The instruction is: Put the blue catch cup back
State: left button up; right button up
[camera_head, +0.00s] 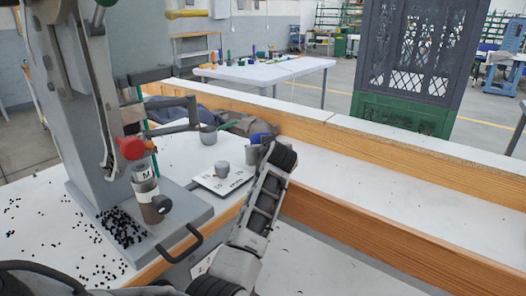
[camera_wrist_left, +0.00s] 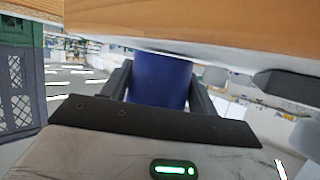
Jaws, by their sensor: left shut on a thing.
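The blue catch cup (camera_wrist_left: 160,80) sits between the two dark fingers of my left gripper (camera_wrist_left: 160,90) in the left wrist view. In the head view only a small part of the blue cup (camera_head: 262,137) shows behind the gripper (camera_head: 278,156), which is shut on it. The gripper and cup are near the wooden rail, right of the white plate. The grey press (camera_head: 75,90) stands on the bench at left, with a red knob (camera_head: 132,148) and a cylinder marked M (camera_head: 148,193). My right gripper is not in view.
Black eyelets (camera_head: 120,228) lie scattered around the press base. A white plate (camera_head: 222,180) carries a small grey knob. A wooden rail (camera_head: 350,145) runs along the back, with clear white surface at right.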

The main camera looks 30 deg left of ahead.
pick_arm(q)
jog(key=shift+f, duration=0.1)
jog(key=shift+f, duration=0.15)
jog(key=o, duration=1)
